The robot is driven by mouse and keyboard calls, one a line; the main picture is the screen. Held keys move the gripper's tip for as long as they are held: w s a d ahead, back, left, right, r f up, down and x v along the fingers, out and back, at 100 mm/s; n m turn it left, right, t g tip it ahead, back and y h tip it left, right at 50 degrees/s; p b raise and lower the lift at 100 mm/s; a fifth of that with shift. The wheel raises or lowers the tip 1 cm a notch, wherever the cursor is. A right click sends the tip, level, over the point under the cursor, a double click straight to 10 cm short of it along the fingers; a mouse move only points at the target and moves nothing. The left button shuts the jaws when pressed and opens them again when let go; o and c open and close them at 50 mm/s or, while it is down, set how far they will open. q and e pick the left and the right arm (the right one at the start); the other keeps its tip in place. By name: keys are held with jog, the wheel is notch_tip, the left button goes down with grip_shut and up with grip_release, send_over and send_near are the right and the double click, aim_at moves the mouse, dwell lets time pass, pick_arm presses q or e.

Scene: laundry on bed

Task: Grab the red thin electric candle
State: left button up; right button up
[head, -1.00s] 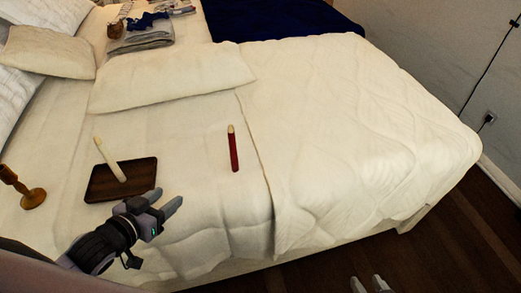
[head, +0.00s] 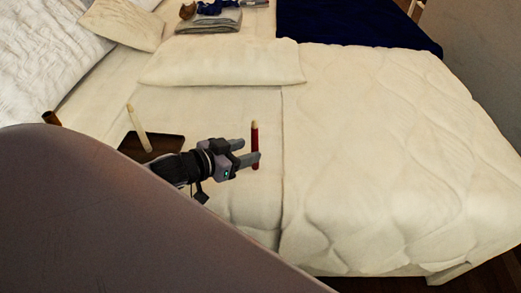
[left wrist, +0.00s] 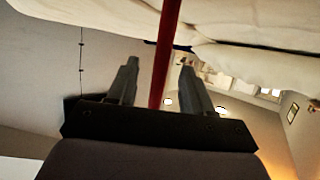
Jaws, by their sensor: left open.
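The red thin electric candle (head: 255,135) stands out against the white bedding, with a pale tip at its top. It also shows in the left wrist view (left wrist: 166,40), running lengthwise between the two fingers. My left gripper (head: 250,150) is open, with its fingertips at the candle; the lower finger overlaps the candle's lower part in the head view. In the left wrist view, my left gripper (left wrist: 158,72) has a finger on each side of the candle, with visible gaps. My right gripper is out of view.
A white candle (head: 138,128) rises from a dark wooden tray (head: 165,142) to the left, partly behind my arm. A brown holder top (head: 51,119) shows farther left. A white pillow (head: 220,65) lies behind; the quilt (head: 390,150) at right is clear.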

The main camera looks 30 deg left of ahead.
pick_arm(q)
jog(key=shift+b+x, duration=0.5)
jog(key=shift+x, duration=2.65)
jog(key=shift+a+f, duration=0.1)
jog(key=shift+s, duration=0.1)
grip_shut()
